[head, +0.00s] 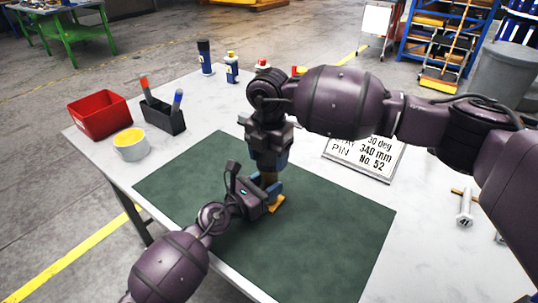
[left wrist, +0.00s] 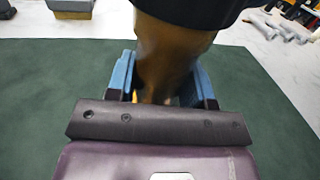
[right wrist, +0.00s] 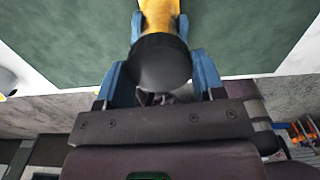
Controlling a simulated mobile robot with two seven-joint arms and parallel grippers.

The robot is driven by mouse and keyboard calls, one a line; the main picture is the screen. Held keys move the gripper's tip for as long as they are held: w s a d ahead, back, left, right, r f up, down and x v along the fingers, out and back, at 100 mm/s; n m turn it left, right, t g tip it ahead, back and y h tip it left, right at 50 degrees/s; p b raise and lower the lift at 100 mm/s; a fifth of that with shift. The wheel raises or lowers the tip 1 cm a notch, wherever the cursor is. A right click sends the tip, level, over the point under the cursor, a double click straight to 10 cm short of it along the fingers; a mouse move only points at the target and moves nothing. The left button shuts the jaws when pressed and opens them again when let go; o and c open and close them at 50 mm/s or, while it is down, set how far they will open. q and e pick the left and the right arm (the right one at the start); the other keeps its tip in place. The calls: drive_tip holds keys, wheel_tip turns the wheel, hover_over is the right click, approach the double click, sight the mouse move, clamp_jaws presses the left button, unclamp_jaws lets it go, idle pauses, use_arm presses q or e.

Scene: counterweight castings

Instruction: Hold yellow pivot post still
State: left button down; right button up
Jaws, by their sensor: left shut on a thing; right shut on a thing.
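The yellow pivot post (head: 277,203) stands on the green mat, mostly hidden by my grippers in the head view. In the left wrist view the post (left wrist: 168,55) looks brownish-orange in shade, between the blue fingers. My left gripper (head: 272,190) is shut on its lower part from the side. My right gripper (head: 268,160) comes from above and is shut on a dark round piece (right wrist: 160,62) at the post's top. The yellow of the post (right wrist: 160,14) shows beyond this piece in the right wrist view. Whether the dark piece is separate from the post cannot be told.
The green mat (head: 180,185) is otherwise clear. At the left are a red bin (head: 100,115), a yellow-filled bowl (head: 130,145) and a dark pen holder (head: 163,116). Bottles (head: 231,68) stand behind. A sign (head: 365,158) stands right of centre, and a bolt (head: 465,208) lies far right.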

drive_tip(key=m, duration=0.4)
drive_tip(key=shift+r, duration=0.1)
drive_tip(key=m, duration=0.5)
drive_tip(key=shift+w, duration=0.1)
drive_tip(key=o, duration=0.9)
drive_tip(key=shift+r, duration=2.2)
drive_tip(key=shift+c, duration=0.5)
